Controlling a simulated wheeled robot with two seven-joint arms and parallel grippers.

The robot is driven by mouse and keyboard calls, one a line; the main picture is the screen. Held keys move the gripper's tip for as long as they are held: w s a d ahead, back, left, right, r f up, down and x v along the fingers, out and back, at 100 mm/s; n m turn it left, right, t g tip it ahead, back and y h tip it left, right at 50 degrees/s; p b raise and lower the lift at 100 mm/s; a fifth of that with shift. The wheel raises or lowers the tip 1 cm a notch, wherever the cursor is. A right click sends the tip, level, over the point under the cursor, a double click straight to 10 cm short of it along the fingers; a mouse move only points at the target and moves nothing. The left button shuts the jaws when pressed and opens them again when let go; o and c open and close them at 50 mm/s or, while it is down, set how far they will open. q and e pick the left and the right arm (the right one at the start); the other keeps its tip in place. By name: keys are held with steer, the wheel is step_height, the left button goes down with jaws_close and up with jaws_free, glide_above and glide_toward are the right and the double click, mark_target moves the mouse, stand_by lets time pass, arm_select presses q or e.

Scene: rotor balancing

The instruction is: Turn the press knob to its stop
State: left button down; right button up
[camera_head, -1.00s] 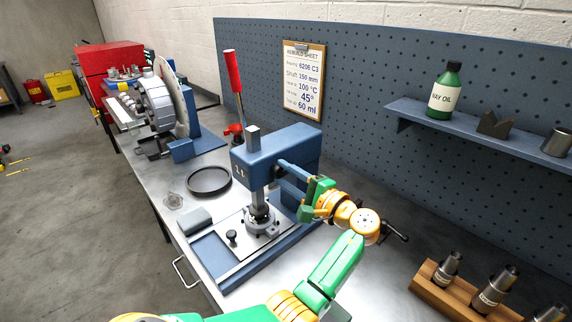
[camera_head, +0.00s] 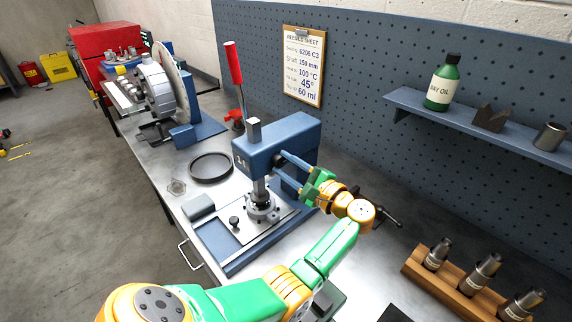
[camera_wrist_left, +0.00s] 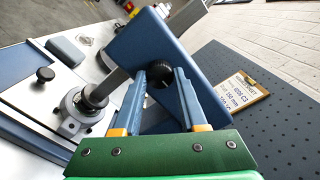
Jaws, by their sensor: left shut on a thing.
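The blue arbor press (camera_head: 270,143) stands on the steel bench, its ram over a bearing-like ring (camera_head: 262,207). The press knob (camera_wrist_left: 160,88) is dark and ribbed, on the side of the press head; it shows between my fingers in the left wrist view. My right gripper is not in view.
A red-handled lever (camera_head: 234,65) rises beside the press. A small black knob (camera_head: 234,222) stands on the base plate. A dark round tray (camera_head: 211,168) lies behind. A wooden block (camera_head: 466,285) holds metal parts at right. A shelf (camera_head: 480,122) carries a green bottle (camera_head: 443,82).

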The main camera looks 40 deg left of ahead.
arm_select(q)
steer(key=shift+c, duration=2.2)
jaws_free()
steer(key=d+b, duration=0.3)
steer(key=d, duration=0.4)
steer(key=shift+s, duration=0.3)
steer(key=shift+f, duration=0.1)
